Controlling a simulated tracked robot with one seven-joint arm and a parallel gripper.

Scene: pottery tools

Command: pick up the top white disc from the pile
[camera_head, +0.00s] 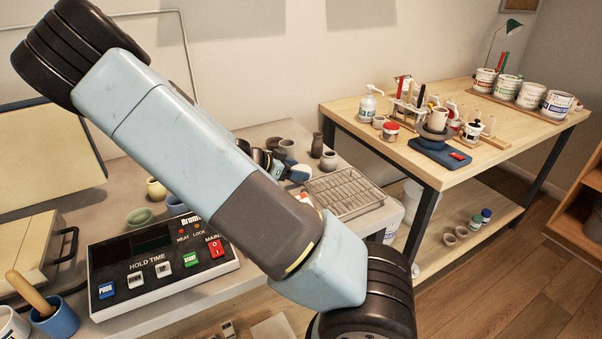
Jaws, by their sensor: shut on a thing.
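My large arm crosses the view and hides much of the near table. The fingertips are too small to make out well. I cannot make out a pile of white discs; it may be behind my arm.
A wire rack (343,192) lies on the near table, with small dark pots (328,161) behind it. A control box (150,265) stands at the front left. A wooden table (400,148) with bottles, a blue scale (440,152) and tubs (530,95) stands at the back right.

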